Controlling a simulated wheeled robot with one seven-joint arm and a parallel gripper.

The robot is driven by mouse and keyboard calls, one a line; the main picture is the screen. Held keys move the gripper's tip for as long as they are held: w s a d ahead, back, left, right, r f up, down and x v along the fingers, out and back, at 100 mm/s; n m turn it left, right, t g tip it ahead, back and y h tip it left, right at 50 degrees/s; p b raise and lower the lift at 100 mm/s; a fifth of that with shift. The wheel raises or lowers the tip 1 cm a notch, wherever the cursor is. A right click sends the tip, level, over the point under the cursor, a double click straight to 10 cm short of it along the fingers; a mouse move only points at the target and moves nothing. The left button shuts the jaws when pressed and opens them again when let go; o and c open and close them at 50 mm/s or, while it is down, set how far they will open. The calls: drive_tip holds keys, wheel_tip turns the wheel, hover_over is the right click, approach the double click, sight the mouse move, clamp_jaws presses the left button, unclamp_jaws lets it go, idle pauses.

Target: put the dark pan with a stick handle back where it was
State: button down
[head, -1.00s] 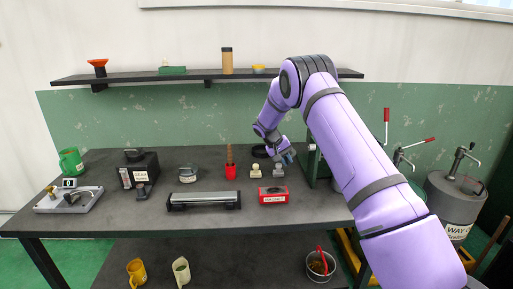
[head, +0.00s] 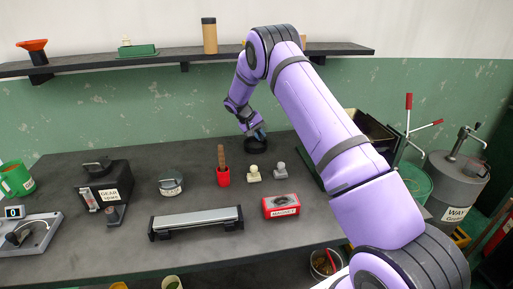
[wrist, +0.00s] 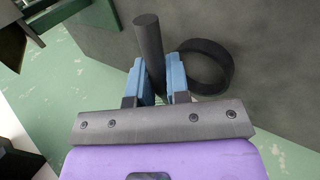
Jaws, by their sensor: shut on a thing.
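The dark pan is a round, black, low-walled dish at the back of the grey bench, its rim (head: 254,149) below my gripper (head: 261,134) in the head view. In the wrist view the pan's ring wall (wrist: 222,84) shows to the right of my gripper (wrist: 156,75). The dark stick handle (wrist: 148,36) stands between the two blue fingers, which are shut on it. I cannot tell whether the pan's base touches the bench. Part of the pan is hidden behind the fingers.
Two small pale fittings (head: 254,174), a red pot with a brown stick (head: 222,176) and a red box (head: 281,207) stand nearby on the bench (head: 120,235). A dark green box (head: 308,166) is at right. A shelf (head: 180,58) hangs above.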

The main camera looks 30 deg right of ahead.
wheel_tip(320, 180, down, 8)
drive_tip(key=shift+r, duration=0.1)
drive_tip(key=c, duration=1.1)
unclamp_jaws()
drive_tip(key=shift+a+r, duration=0.1)
